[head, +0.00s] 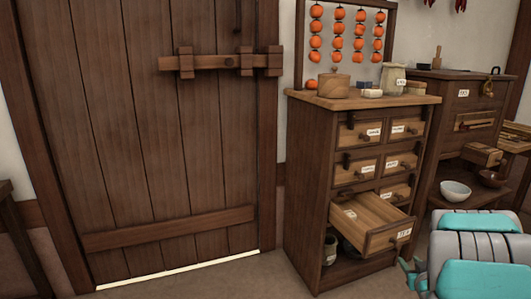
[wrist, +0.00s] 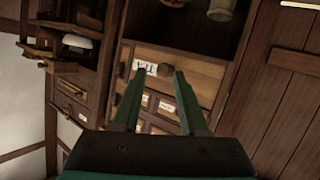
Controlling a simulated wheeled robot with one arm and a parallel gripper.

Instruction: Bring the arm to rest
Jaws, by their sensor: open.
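My gripper (wrist: 158,76) is open in the wrist view, its two dark green fingers apart with nothing held between them. A round drawer knob shows between the fingertips in that view; I cannot tell how far beyond them it is. My teal and grey arm fills the lower right of the head view, with small teal finger parts at its left end. The pulled-out drawer (head: 372,216) of the wooden chest (head: 305,190) stands left of the arm. Its labelled front (wrist: 200,72) also shows in the wrist view.
A barred plank door (head: 150,150) is at left. Floor before the door is clear.

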